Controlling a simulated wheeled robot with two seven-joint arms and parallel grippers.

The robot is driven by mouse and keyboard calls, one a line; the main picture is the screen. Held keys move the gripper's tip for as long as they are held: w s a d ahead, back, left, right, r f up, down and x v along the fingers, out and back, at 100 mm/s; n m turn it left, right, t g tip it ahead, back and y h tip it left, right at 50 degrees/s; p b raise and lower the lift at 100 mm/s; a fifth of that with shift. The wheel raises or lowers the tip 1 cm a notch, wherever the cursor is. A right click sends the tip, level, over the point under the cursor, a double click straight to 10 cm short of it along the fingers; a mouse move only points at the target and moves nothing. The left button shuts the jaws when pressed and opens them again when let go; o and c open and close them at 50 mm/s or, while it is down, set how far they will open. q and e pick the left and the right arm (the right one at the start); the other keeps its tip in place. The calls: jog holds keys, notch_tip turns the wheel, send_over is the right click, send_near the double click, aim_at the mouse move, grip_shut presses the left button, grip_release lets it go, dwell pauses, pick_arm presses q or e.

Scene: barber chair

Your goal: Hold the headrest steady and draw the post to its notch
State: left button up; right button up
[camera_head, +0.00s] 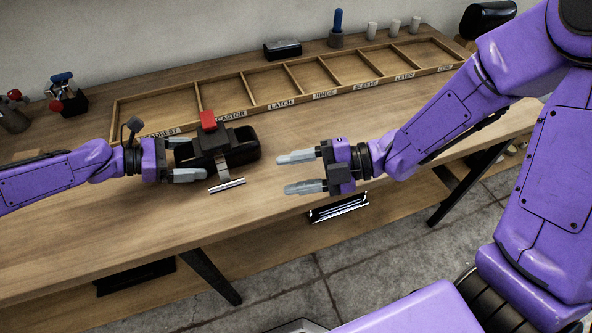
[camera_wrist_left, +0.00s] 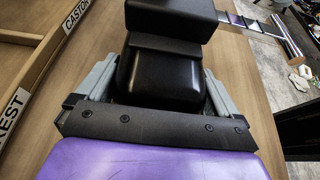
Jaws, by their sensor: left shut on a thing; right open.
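The headrest (camera_head: 247,146) is a black padded block on the bench in the head view, with a dark block and a red piece (camera_head: 208,120) on top. My left gripper (camera_head: 187,160) is shut on its left end. In the left wrist view the grey fingers lie along both sides of the black headrest (camera_wrist_left: 160,72). The post (camera_head: 222,168) shows as a flat metal strip running from the headrest's front side to a bright striped bar (camera_head: 227,186). My right gripper (camera_head: 284,172) is open and empty, right of the headrest, fingers pointing left.
A wooden tray (camera_head: 300,98) with several labelled compartments lies behind the headrest. A black box (camera_head: 282,49), a blue-handled tool (camera_head: 337,25) and white cups stand along the back. Bench surface is clear between the right gripper and the headrest. The front edge is close.

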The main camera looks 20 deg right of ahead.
pick_arm(q)
jog(key=o, duration=1.3)
jog(key=shift+r, duration=0.1)
